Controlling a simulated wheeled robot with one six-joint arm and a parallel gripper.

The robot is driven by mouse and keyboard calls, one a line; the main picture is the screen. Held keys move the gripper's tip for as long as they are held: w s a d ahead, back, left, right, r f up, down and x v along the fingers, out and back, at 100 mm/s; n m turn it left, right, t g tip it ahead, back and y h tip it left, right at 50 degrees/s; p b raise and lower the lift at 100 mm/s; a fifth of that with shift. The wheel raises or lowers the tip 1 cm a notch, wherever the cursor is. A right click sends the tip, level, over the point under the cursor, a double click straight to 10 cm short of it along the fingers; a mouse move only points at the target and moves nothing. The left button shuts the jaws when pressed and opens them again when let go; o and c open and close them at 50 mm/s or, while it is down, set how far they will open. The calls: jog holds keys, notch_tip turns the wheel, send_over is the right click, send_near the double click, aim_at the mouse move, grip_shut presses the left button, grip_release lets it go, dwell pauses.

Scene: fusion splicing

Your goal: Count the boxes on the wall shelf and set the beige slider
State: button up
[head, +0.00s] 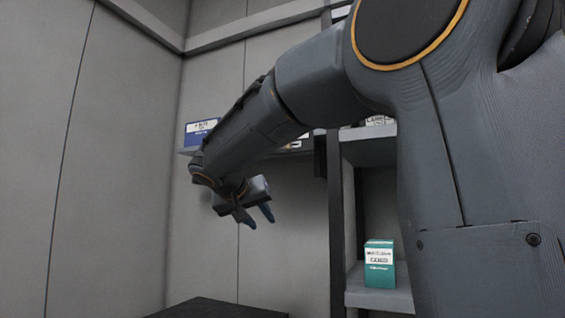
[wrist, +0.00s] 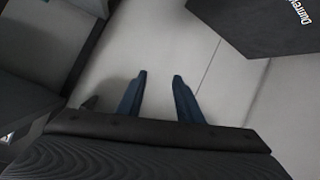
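The wall shelf (head: 187,151) is on the back wall in the head view, mostly hidden behind my arm. A blue and white box (head: 202,131) stands on its left end. A small part of a white-labelled item (head: 298,143) shows at its right end, below my arm. The rest of the shelf top is hidden, so I cannot tell how many boxes it holds. My gripper (head: 258,217) hangs below the shelf, fingers down, open and empty. In the wrist view the gripper (wrist: 159,82) also shows two blue fingers apart with nothing between them. No beige slider is visible.
A shelf rack (head: 337,210) stands right of my gripper, with a teal and white box (head: 379,264) on a lower board. A dark surface (head: 215,309) lies at the bottom. In the wrist view a dark lettered object (wrist: 262,25) is at the upper right.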

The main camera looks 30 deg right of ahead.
notch_tip(320, 180, up, 23)
jog(key=s+d+m+t+h, duration=0.2)
jog(key=m+h, duration=0.3)
jog(key=p+x, duration=0.3)
jog(key=x, duration=0.4)
jog(key=shift+d+r, duration=0.3)
jog(key=shift+d, duration=0.1)
grip_shut()
